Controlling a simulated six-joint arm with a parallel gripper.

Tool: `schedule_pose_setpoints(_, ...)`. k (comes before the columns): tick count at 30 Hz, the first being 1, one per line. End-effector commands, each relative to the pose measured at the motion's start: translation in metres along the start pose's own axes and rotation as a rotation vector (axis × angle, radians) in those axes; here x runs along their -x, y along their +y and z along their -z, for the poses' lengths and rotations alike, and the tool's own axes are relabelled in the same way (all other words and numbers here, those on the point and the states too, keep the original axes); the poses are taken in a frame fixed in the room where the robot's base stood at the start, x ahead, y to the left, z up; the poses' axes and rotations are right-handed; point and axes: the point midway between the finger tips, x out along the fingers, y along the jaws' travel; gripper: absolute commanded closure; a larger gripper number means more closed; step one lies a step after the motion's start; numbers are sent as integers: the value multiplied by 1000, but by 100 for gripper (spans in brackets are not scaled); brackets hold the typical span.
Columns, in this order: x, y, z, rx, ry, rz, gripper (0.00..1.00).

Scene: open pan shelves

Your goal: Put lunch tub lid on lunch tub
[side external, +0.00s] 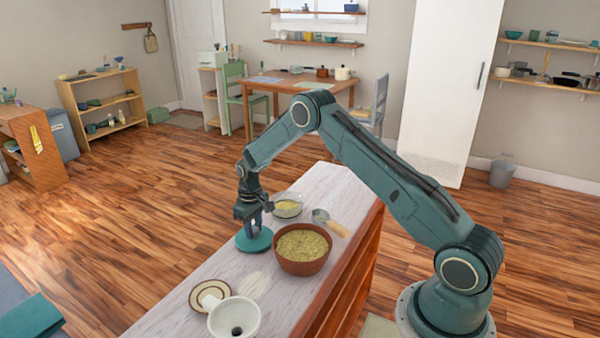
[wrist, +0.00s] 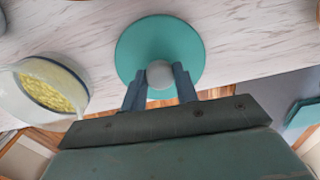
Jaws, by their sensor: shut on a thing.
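The lunch tub lid (side external: 254,241) is a round teal disc with a pale knob (wrist: 160,74), seen in both views. My gripper (side external: 254,226) is above the disc, its two fingers shut on the knob; the wrist view shows one finger on each side of it. Whether the lid touches the counter or hangs just over it, I cannot tell. The lunch tub seems to be the clear, open container (side external: 287,206) of yellow food, behind and right of the lid. In the wrist view the tub (wrist: 47,86) is left of the lid, apart from it.
A brown bowl of grain (side external: 303,267) stands close right of the lid. Behind it lies a scoop with a wooden handle (side external: 334,227). A brown-rimmed plate (side external: 210,294) and a white bowl (side external: 234,321) are at the front. The pale counter (side external: 190,273) is clear left of the lid.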

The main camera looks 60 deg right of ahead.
Motion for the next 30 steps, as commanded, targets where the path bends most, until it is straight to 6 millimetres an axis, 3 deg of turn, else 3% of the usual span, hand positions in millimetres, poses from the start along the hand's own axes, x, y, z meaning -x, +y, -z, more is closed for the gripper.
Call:
schedule_pose_setpoints(17,4,0,0,0,0,0,100)
schedule_pose_setpoints(30,17,0,0,0,1,0,100)
